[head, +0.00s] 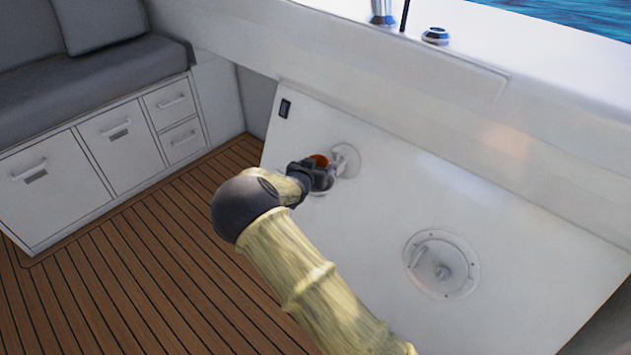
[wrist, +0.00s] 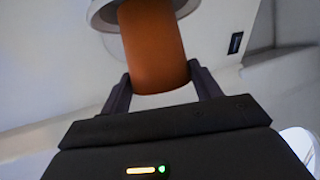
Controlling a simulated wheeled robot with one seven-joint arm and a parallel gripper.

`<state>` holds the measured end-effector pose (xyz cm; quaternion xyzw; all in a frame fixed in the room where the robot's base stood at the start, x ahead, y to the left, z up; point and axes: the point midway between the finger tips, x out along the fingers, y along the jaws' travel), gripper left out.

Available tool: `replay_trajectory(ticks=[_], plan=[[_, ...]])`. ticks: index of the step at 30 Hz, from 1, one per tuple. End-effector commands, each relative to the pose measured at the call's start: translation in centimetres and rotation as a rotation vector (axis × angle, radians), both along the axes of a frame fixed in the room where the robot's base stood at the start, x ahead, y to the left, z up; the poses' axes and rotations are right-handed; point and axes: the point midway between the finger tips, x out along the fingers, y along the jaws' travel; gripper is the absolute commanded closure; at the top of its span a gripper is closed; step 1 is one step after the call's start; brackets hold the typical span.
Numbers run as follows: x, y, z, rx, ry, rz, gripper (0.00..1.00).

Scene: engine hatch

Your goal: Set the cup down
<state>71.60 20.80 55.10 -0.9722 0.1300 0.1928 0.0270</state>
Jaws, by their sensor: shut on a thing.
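The cup is an orange-brown cylinder (wrist: 153,45) between the two fingers of my gripper (wrist: 160,84) in the wrist view. My gripper is shut on it near its closer end. In the head view only a small orange part of the cup (head: 320,160) shows past my gripper (head: 318,175). A white round holder (head: 346,160) on the white panel is right beside the cup. Its rim (wrist: 98,14) also shows at the cup's far end in the wrist view. I cannot tell whether the cup is inside the rim or in front of it.
The white panel (head: 375,215) carries a dark switch (head: 285,108) and a round hatch fitting (head: 441,264). A grey-cushioned bench with white drawers (head: 122,138) stands at the left. The wooden deck (head: 130,275) is clear. A white ledge runs above the panel.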

Motion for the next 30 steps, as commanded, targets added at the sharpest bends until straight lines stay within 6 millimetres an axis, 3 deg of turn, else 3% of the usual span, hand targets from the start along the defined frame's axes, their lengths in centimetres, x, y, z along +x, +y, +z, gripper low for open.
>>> replay_trajectory(ticks=[5,14,26,27,28,30], plan=[[0.0,0.0,-0.6,-0.001,0.000,0.000,0.64],[0.0,0.0,-5.0,-0.003,0.002,0.000,0.64],[0.0,0.0,-5.2,-0.001,0.001,0.000,0.64],[0.0,0.0,-5.3,-0.001,0.001,0.000,0.35],[0.0,0.0,-5.2,-0.001,0.001,0.000,0.29],[0.0,0.0,-5.2,-0.001,0.001,0.000,0.28]])
